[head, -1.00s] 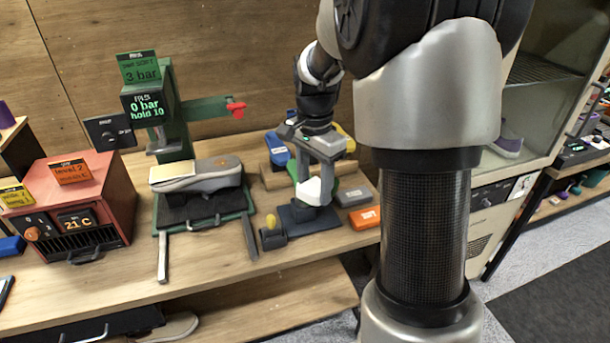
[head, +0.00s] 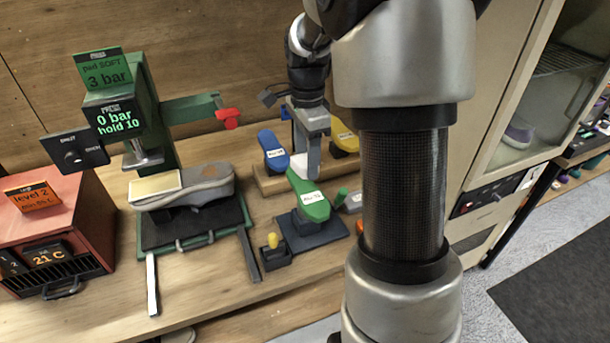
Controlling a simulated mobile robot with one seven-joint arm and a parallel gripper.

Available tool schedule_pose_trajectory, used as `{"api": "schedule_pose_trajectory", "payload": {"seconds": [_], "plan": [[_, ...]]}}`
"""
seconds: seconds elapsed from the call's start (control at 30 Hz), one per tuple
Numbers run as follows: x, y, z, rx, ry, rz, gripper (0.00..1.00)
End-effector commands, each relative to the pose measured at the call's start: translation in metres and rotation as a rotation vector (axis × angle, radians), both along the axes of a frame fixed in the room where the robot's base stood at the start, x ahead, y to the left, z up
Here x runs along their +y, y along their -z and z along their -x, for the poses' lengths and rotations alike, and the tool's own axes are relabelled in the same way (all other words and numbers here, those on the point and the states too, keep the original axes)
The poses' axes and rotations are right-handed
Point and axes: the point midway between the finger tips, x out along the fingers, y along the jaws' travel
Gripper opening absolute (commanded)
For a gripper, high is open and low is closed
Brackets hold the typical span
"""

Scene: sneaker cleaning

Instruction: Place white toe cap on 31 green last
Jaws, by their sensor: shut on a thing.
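The green last (head: 308,198) with a white label stands on a dark stand (head: 314,236) on the bench, sloping down toward me. The label is too small to read surely. My gripper (head: 308,163) points down just behind the last's upper end. It is shut on a small white piece, which looks like the white toe cap (head: 299,165). The fingers partly hide this piece. The white piece appears close to the last's top; I cannot tell whether they touch.
A blue last (head: 272,150) and a yellow last (head: 343,138) stand on a wooden rack (head: 268,181) beside my gripper. A green press (head: 150,130) with a grey sole (head: 200,187) is left. A small black holder with a yellow knob (head: 273,241) sits in front.

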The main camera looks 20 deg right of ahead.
Motion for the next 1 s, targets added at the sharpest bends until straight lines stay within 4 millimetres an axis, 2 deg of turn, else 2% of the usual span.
{"api": "schedule_pose_trajectory", "payload": {"seconds": [0.27,0.43,0.83,0.87,0.93,1.0], "plan": [[0.000,0.026,0.000,0.001,0.000,0.000,0.24],[0.000,0.050,0.000,0.001,0.000,0.000,0.24],[0.000,0.057,0.000,-0.001,-0.001,0.000,0.24],[0.000,0.055,0.000,-0.001,-0.001,0.000,0.51],[0.000,0.055,0.000,-0.001,-0.001,0.000,0.63],[0.000,0.055,0.000,-0.001,-0.001,0.000,0.65]]}}
